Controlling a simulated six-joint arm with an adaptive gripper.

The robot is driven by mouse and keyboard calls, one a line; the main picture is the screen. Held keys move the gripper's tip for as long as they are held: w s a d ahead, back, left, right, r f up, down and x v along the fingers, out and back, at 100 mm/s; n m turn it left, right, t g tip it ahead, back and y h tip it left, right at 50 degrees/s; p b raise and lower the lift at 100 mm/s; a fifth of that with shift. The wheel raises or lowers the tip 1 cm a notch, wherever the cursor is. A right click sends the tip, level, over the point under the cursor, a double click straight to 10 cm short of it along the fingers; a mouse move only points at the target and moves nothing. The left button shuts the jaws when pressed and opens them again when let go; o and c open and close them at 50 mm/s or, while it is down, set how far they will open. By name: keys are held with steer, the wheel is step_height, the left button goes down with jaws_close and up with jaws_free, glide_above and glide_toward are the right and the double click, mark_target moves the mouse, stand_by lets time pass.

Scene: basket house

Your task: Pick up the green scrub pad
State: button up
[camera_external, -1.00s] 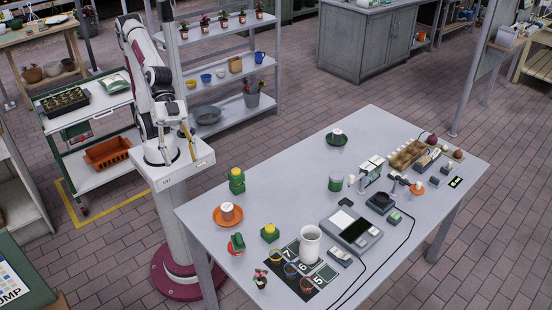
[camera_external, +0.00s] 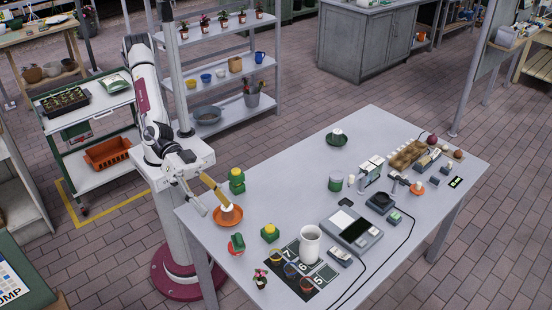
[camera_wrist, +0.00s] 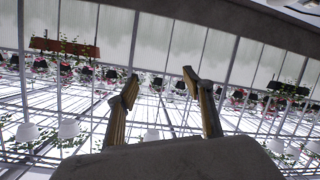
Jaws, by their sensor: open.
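Several small green items stand at the table's near left, and I cannot tell for sure which is the green scrub pad. One is a green block with a yellow top (camera_external: 270,232). Another is a taller green piece with a yellow top (camera_external: 237,180). A third is a green and red piece (camera_external: 236,243). My gripper (camera_external: 216,207) is open at the table's left edge, by the orange plate (camera_external: 228,216) in the picture. In the wrist view my gripper (camera_wrist: 161,82) has its fingers apart with nothing between them.
A green can (camera_external: 335,183) stands mid-table. The table's left-centre surface is mostly clear.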

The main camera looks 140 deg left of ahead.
steer(key=w+f+n+y, duration=0.2)
steer(key=w+f+y, duration=0.2)
steer(key=f, duration=0.2)
steer(key=n+g+y, duration=0.5)
steer(key=g+y, duration=0.2)
steer(key=y, duration=0.5)
glide_toward(236, 238)
steer(key=x, duration=0.3)
steer(key=shift+d+r, duration=0.15)
steer(key=shift+w, duration=0.1)
steer(key=shift+x, duration=1.3)
